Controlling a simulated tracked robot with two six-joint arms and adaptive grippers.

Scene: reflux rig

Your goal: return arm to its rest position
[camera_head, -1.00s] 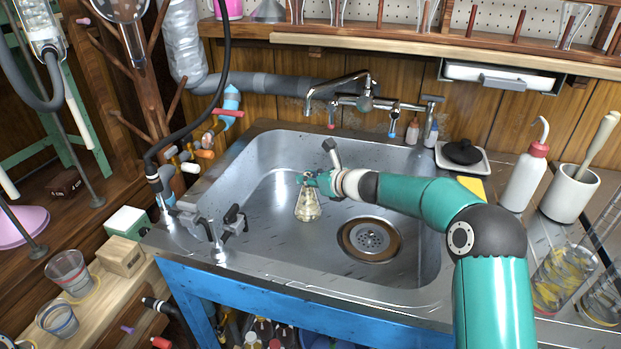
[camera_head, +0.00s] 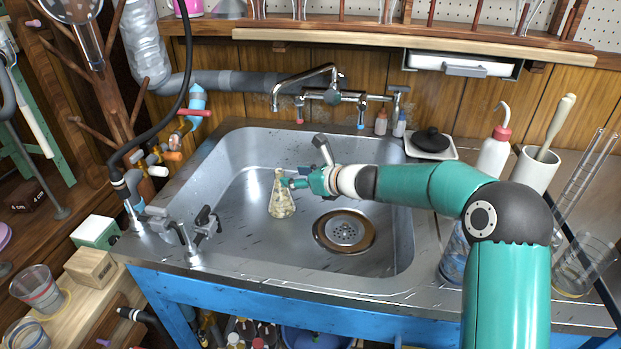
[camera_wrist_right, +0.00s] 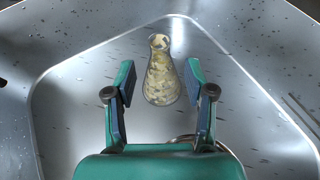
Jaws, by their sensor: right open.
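My right arm reaches in from the right over the steel sink. Its right gripper (camera_head: 294,183) is over the basin, just right of a conical glass flask (camera_head: 281,196) that holds pale yellowish pieces. In the right wrist view the right gripper (camera_wrist_right: 160,92) has its two fingers spread apart. The flask (camera_wrist_right: 161,72) lies ahead of and partly between them, with a gap to each finger. The flask appears upright in the basin in the head view. My left gripper is not in view.
The sink (camera_head: 240,215) has a drain (camera_head: 345,231) in its floor. A tap (camera_head: 305,80) rises behind it. A wash bottle (camera_head: 494,145), a white pot (camera_head: 537,168) and glass beakers (camera_head: 583,266) stand on the right. Small taps (camera_head: 185,235) stand at the left rim.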

